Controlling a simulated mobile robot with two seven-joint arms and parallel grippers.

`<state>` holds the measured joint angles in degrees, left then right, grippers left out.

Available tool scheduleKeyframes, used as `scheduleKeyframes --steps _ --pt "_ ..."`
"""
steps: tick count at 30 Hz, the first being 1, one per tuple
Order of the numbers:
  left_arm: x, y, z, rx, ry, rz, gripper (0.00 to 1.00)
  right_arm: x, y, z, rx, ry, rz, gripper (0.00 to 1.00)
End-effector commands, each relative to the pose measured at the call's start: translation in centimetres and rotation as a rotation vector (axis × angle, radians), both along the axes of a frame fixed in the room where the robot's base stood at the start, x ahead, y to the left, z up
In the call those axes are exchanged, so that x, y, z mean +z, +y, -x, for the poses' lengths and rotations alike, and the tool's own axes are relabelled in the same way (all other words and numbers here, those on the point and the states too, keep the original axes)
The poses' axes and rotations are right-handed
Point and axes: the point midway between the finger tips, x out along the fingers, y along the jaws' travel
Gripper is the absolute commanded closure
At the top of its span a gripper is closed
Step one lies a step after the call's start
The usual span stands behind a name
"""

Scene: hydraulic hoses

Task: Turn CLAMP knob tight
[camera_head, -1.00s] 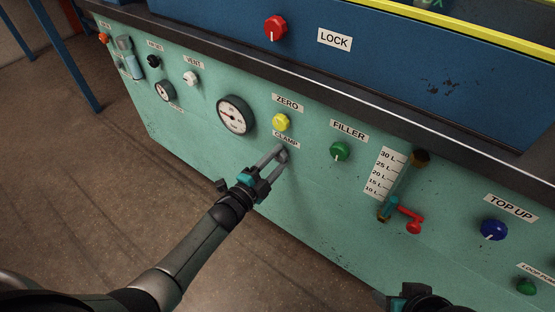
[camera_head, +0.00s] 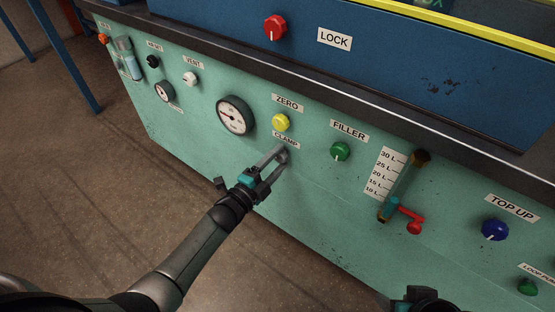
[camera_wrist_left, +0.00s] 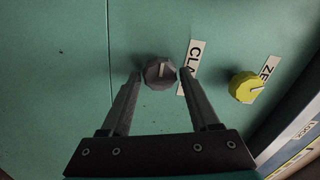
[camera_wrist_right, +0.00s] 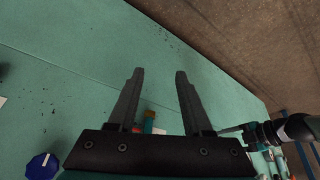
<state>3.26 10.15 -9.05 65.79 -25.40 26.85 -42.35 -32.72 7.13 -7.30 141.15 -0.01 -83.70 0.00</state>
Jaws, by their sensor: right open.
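The CLAMP knob (camera_wrist_left: 160,73) is a dark grey faceted knob with a pale pointer line, in the left wrist view beside its partly covered CLAMP label (camera_wrist_left: 190,66). In the head view the knob (camera_head: 283,156) is mostly hidden by my left gripper (camera_head: 281,154), just below the label (camera_head: 285,140). In the left wrist view my left gripper (camera_wrist_left: 159,73) is open, its fingertips on either side of the knob with a narrow gap showing at each side. My right gripper (camera_wrist_right: 159,72) is open and empty before a bare stretch of green panel.
The yellow ZERO knob (camera_head: 281,122) sits close above the CLAMP label. A dial gauge (camera_head: 235,115) is to its left and the green FILLER knob (camera_head: 340,151) to its right. A red valve handle (camera_head: 413,224) and the blue TOP UP knob (camera_head: 495,230) are further right.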

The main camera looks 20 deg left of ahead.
Motion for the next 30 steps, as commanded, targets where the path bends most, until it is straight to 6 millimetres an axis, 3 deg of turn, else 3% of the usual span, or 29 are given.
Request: scheduleKeyframes --steps 5,17,30 --pt "0.0 0.0 0.0 0.0 0.0 0.001 0.19 0.0 0.0 0.0 0.0 0.0 0.0 0.5" --pt "0.1 0.3 0.8 0.0 0.001 0.003 0.19 -0.3 0.2 -0.2 -0.004 0.006 -0.006 0.5" --pt "0.2 2.6 7.3 0.0 0.003 0.003 0.19 -5.5 0.2 -0.2 -0.001 0.083 0.004 0.5"
